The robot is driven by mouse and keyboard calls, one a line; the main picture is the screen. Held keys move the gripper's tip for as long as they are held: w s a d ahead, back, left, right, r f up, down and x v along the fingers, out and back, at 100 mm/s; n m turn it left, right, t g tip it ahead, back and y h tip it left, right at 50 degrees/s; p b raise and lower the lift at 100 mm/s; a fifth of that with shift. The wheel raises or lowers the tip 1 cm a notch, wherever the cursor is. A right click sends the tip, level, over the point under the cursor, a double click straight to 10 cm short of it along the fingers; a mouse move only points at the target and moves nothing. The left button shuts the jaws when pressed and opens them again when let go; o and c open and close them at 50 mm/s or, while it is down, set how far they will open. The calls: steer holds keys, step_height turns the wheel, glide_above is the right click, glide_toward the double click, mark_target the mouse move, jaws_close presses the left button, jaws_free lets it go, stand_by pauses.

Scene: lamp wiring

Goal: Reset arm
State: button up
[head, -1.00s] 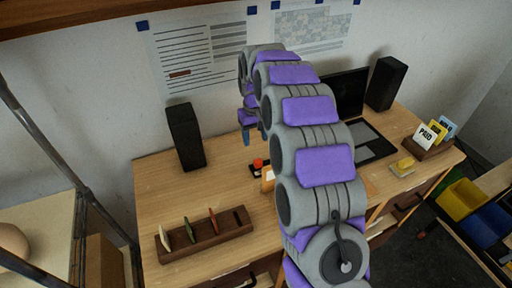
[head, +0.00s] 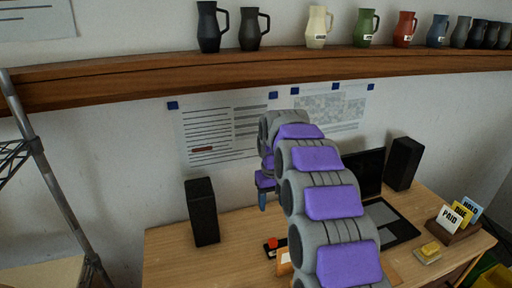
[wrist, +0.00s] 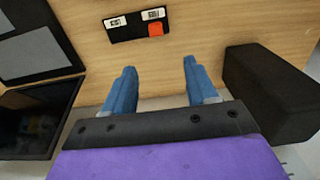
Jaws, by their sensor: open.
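My arm, grey with purple pads, reaches up and over the wooden desk (head: 170,250) in the head view and bends down at its far end. My gripper (head: 262,203) hangs above the desk between the left speaker and the laptop. In the wrist view my gripper (wrist: 160,75) shows two blue fingers spread apart with nothing between them. Beyond the fingertips a small black panel (wrist: 138,27) with a red button or switch (wrist: 156,29) and two white labels lies on the desk. The panel also shows in the head view (head: 270,252), partly hidden by my arm.
A black speaker (head: 202,212) stands left of my gripper, another (head: 404,163) at the right beside the laptop (head: 393,222). Papers (head: 215,135) hang on the wall behind. A wooden shelf (head: 130,82) with several pitchers runs above. A card holder (head: 462,226) and yellow sponge-like block (head: 429,249) sit right.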

steer(key=s+d+r+m+g+b, duration=0.1)
steer(key=s+d, duration=0.1)
steer(key=s, duration=1)
steer(key=s+d+r+b, duration=0.1)
steer(key=s, duration=1)
steer(key=s+d+f+m+b, duration=0.1)
steer(key=s+f, duration=0.2)
steer(key=s, duration=0.8)
steer(key=s+d+f+m+b, duration=0.1)
steer(key=s+f, duration=0.2)
steer(key=s, duration=0.8)
steer(key=shift+f+g, duration=0.2)
steer(key=shift+g, duration=0.2)
steer(key=shift+d, duration=0.15)
